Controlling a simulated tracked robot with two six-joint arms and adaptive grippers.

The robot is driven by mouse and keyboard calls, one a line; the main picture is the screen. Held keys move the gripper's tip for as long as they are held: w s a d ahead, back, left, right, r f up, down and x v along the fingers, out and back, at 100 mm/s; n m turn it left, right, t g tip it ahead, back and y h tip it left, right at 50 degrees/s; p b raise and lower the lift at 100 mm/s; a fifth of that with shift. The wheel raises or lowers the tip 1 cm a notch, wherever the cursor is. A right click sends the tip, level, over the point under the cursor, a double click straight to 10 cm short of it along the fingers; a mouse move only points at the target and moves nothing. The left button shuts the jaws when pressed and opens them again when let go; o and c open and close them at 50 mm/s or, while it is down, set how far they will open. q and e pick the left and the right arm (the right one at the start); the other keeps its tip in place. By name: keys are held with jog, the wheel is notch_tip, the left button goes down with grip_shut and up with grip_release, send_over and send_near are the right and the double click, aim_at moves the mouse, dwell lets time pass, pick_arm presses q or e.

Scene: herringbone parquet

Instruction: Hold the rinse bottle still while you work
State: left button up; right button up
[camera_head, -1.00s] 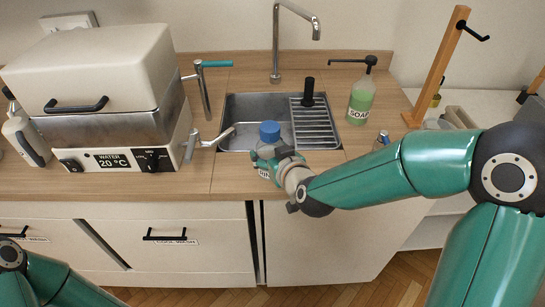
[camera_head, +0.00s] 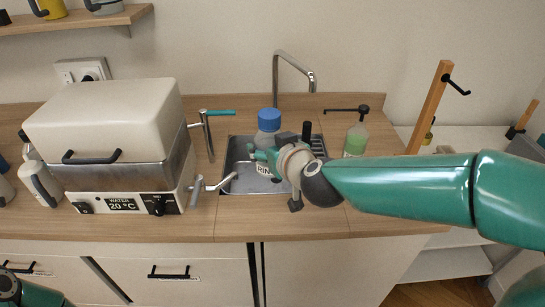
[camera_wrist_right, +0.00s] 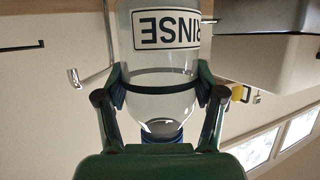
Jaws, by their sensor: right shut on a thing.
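The rinse bottle (camera_head: 268,141) is clear with a blue cap (camera_head: 268,115) and a white label. It appears upright over the left part of the sink (camera_head: 233,180); its base is hidden, so I cannot tell whether it touches anything. My right gripper (camera_head: 266,158) is shut on it from the right. In the right wrist view the rinse bottle (camera_wrist_right: 160,70) appears upside down, label inverted, between both fingers of the right gripper (camera_wrist_right: 160,92). Only a green piece of my left arm shows at the lower left of the head view; its gripper is out of view.
A water bath (camera_head: 110,150) with a tap stands left of the sink. A faucet (camera_head: 312,80) rises behind it. A soap bottle (camera_head: 355,140) stands to the right, near a wooden post (camera_head: 430,105) with a hook. The counter front (camera_head: 290,225) is clear.

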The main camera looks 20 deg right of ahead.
jog(key=shift+r+p, duration=0.55)
jog(key=shift+r, duration=0.8)
jog(key=o, duration=0.8)
jog(key=c, duration=1.1)
